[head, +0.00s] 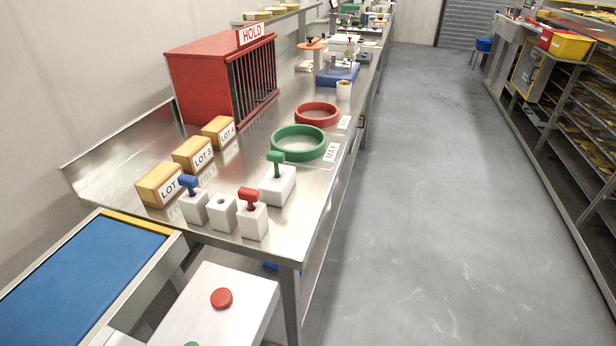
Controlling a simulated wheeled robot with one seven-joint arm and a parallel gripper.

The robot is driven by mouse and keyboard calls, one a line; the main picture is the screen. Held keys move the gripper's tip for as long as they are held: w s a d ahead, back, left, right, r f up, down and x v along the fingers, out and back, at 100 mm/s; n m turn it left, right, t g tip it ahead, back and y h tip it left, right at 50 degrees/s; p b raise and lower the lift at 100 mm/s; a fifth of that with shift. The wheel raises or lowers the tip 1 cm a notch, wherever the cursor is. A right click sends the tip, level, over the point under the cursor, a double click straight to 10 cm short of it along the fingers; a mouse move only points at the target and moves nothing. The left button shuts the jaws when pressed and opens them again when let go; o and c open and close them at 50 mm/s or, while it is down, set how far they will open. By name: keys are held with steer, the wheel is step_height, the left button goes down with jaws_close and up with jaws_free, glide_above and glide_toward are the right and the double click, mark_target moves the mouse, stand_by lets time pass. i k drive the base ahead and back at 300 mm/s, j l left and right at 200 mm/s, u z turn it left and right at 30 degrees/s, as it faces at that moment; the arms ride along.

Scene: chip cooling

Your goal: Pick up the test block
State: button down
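No block in the head view carries a label saying test block, so I cannot tell which one it is. Small white blocks stand at the near end of the steel table (136,214). One has a blue T-shaped handle (189,184) on top, and a plain white block (222,215) beside it has a dark hole in its top. Another white block (253,224) carries a red handle (249,196). A larger white block (279,187) behind carries a green handle (276,160). My gripper is not in view.
Tan LOT boxes (158,186) stand left of the blocks. A red HOLD cage (205,88), a green ring (298,153) and a red ring (317,121) sit farther back. A blue conveyor (75,275) is at near left. Open floor (440,220) lies right, before shelving (570,120).

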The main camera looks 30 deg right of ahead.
mark_target(273, 191)
steer(key=u, duration=0.45)
steer(key=i+l+u, duration=0.1)
steer(key=l+u, duration=0.15)
steer(key=u, duration=0.15)
steer(key=i+l+u, duration=0.1)
steer(key=l+u, duration=0.2)
steer(key=u, duration=0.15)
steer(key=l+u, duration=0.6)
steer(key=u, duration=0.2)
